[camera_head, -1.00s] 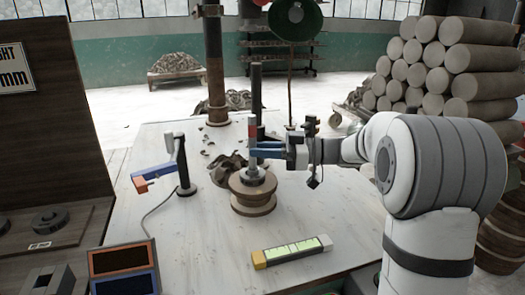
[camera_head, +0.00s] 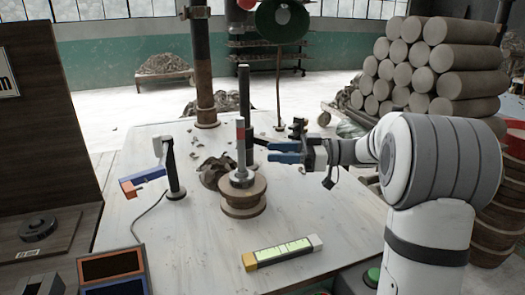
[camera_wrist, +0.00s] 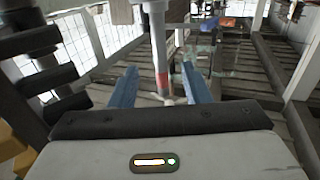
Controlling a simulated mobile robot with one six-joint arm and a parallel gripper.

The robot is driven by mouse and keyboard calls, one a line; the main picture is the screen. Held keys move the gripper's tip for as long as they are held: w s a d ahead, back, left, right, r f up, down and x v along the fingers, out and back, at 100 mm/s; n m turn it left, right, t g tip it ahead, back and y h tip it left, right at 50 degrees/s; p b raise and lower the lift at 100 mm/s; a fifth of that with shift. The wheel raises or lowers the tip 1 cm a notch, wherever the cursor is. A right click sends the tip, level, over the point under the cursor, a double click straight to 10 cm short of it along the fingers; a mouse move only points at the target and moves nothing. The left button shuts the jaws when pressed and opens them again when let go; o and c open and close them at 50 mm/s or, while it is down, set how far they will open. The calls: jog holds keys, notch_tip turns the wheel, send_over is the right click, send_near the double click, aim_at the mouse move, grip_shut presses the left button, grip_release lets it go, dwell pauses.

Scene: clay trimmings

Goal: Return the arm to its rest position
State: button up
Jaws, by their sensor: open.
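My gripper (camera_head: 271,152) is at the right of the table work area, its two blue fingers pointing left. It is open and holds nothing. In the wrist view, the blue fingers (camera_wrist: 158,78) stand apart, with an upright grey rod with a red band (camera_wrist: 161,55) seen beyond the gap. In the head view this rod (camera_head: 241,150) stands upright on a round brown stacked base (camera_head: 243,203), left of the fingertips with a gap between.
Behind the rod is a dark post (camera_head: 244,100). A small stand with a blue and orange arm (camera_head: 173,170) is to the left. A yellow and white bar with a green display (camera_head: 283,252) lies in front. Dark clay scraps (camera_head: 214,170) lie beside the base.

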jog(key=shift+d, duration=0.55)
jog(key=s+a+r+m+g+h+p, duration=0.25)
jog(key=s+m+h+p, duration=0.7)
jog(key=s+p, duration=0.5)
jog(key=s+d+r+m+t+h+p, duration=0.3)
jog(key=s+d+m+h+p, duration=0.4)
jog(key=s, duration=0.4)
jog(key=shift+d+r+h+p, duration=0.3)
jog(key=shift+r+h+p, duration=0.35)
jog(key=shift+h+p, duration=0.15)
jog(key=shift+s+m+t, duration=0.1)
jog(key=shift+m+t, duration=0.15)
